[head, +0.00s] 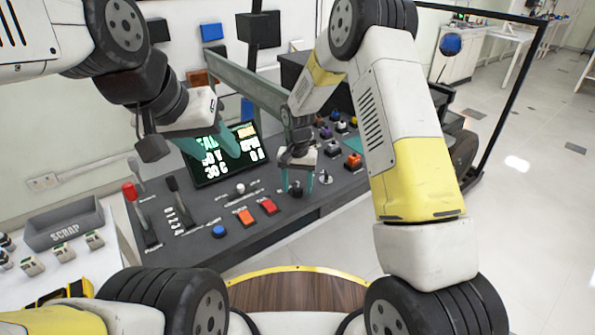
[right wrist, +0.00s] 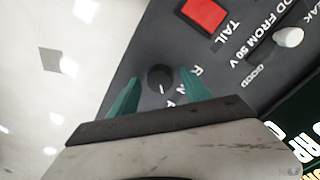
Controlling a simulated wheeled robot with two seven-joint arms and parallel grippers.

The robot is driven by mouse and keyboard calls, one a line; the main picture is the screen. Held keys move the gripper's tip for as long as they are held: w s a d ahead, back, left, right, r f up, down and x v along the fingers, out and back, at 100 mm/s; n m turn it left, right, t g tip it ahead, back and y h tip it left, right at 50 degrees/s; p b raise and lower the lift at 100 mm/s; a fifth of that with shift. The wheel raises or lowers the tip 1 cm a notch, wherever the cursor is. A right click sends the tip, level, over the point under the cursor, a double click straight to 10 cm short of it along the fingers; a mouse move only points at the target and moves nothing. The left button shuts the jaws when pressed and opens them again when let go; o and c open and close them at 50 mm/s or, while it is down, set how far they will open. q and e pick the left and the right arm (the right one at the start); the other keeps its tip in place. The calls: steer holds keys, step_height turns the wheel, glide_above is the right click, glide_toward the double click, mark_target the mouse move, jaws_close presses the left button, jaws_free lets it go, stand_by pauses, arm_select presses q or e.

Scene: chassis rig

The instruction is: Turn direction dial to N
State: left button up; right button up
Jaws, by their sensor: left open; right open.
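The direction dial is a small round black knob (right wrist: 159,78) with a short white mark, on the dark console. White letters, with R and N readable, stand beside it in the right wrist view. I cannot tell for sure which letter the mark faces. In the head view the dial (head: 296,191) is low between the fingers of my right gripper (head: 297,182). My right gripper also shows in the right wrist view (right wrist: 157,93), open, with one teal finger on each side of the dial. My left gripper (head: 210,146) is open and empty in front of the display.
The console also carries a red-handled lever (head: 130,192), a black lever (head: 173,184), a white-knobbed toggle (head: 240,188) and a red button (head: 268,206). A blue button (head: 218,231) is near its front edge. A grey SCRAP bin (head: 65,224) stands at left.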

steer(key=shift+c, duration=0.2)
jaws_close()
steer(key=shift+n, duration=0.4)
steer(key=n, duration=0.3)
steer(key=shift+n, duration=2.5)
steer(key=shift+o, duration=0.2)
jaws_free()
